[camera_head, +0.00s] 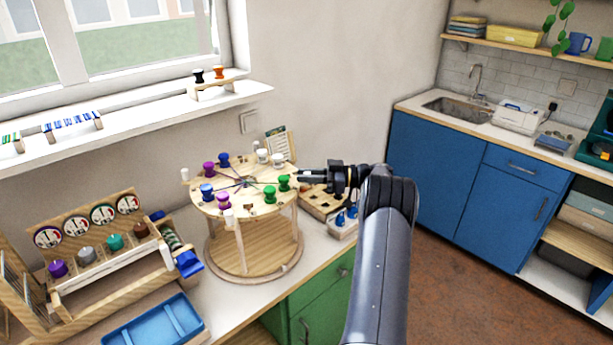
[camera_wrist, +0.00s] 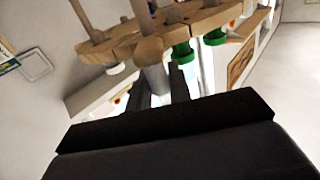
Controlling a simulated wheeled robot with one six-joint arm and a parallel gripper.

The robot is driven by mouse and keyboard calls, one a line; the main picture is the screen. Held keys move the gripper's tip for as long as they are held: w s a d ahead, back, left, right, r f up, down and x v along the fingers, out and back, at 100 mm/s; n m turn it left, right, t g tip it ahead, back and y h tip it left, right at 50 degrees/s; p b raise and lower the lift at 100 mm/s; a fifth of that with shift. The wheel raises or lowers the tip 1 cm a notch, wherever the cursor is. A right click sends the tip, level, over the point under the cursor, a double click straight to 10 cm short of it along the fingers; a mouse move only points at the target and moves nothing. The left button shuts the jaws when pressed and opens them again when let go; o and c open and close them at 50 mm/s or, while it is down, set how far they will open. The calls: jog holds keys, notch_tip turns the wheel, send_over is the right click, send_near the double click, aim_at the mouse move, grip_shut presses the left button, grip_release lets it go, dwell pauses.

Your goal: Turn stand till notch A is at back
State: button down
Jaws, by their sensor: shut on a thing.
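The round wooden stand (camera_head: 236,186) has a disc on top, posts and a round wooden base (camera_head: 262,262) on the white counter. Pairs of purple, blue, white and green spools sit on the disc; white pegs (camera_head: 185,174) stand at its rim. My gripper (camera_head: 302,177) is at the disc's right edge, by the green spools (camera_head: 284,183). In the wrist view its dark fingers (camera_wrist: 160,88) are shut on a pale rim peg (camera_wrist: 156,77), beside green spools (camera_wrist: 183,52). The notches and any letter A are too small to make out.
The window sill (camera_head: 130,122) runs above the counter. The wall is close behind the stand.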

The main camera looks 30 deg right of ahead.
jog(key=shift+r, duration=0.1)
jog(key=c, duration=1.3)
grip_release()
jog(key=shift+c, duration=0.2)
jog(key=b+v, duration=0.2)
jog(key=v, duration=0.8)
jog(key=shift+s+d+b, duration=0.25)
jog(key=shift+d+b, duration=0.05)
jog(key=shift+d, duration=0.05)
jog(key=shift+a, duration=0.1)
